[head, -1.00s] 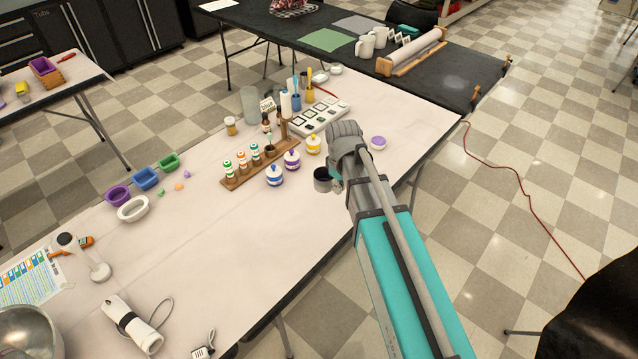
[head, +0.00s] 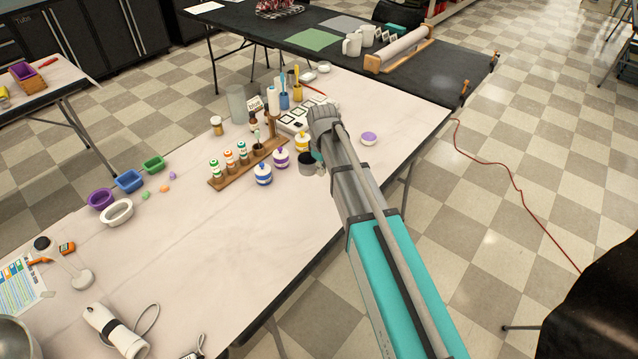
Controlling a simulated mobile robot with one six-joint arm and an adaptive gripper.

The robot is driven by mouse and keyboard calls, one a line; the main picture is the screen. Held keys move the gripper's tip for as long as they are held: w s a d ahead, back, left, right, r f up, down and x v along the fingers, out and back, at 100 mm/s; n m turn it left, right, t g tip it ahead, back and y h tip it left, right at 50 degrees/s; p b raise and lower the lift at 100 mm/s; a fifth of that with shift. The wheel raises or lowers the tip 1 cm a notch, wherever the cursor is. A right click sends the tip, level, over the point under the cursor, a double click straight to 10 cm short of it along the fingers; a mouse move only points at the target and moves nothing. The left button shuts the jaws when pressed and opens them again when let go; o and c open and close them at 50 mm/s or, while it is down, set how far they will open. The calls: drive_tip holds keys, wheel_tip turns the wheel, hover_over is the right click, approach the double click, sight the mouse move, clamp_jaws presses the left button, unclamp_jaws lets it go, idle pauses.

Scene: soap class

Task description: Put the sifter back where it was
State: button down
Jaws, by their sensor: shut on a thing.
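The sifter (head: 307,166) appears as a small dark grey metal cup, upright, just right of the purple-lidded jar (head: 280,158) and below the yellow-lidded jar (head: 302,142). My gripper (head: 317,160) is at the cup's right side and shut on it. My wrist and forearm hide most of the fingers and part of the cup. I cannot tell whether the cup's base touches the white table (head: 300,215).
A wooden rack of small bottles (head: 248,163) and a blue-lidded jar (head: 263,174) stand left of the cup. A palette tray (head: 294,121) lies behind. A round purple-topped item (head: 369,139) lies right of my arm. The table's front middle is clear.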

drive_tip(key=shift+w+a+f+b, duration=0.25)
drive_tip(key=shift+w+f+b, duration=0.75)
drive_tip(key=shift+f, duration=0.25)
drive_tip(key=shift+w+a+f+b, duration=0.25)
drive_tip(key=shift+w+f+b, duration=0.6)
drive_tip(key=shift+f+b, duration=0.3)
drive_tip(key=shift+w+a+f+b, duration=0.1)
drive_tip(key=shift+w+f+b, duration=0.15)
drive_tip(key=shift+f+b, duration=0.15)
drive_tip(key=shift+w+f+b, duration=0.15)
drive_tip(key=shift+f+b, duration=0.15)
drive_tip(key=shift+f, duration=0.1)
drive_tip(key=shift+f+b, duration=1.2)
drive_tip(key=shift+f, duration=0.05)
drive_tip(key=shift+f, duration=0.15)
drive_tip(key=c, duration=0.8)
unclamp_jaws()
drive_tip(key=shift+o, duration=0.2)
drive_tip(key=shift+r, duration=0.2)
wheel_tip(320, 180, up, 12)
drive_tip(key=p, duration=1.2)
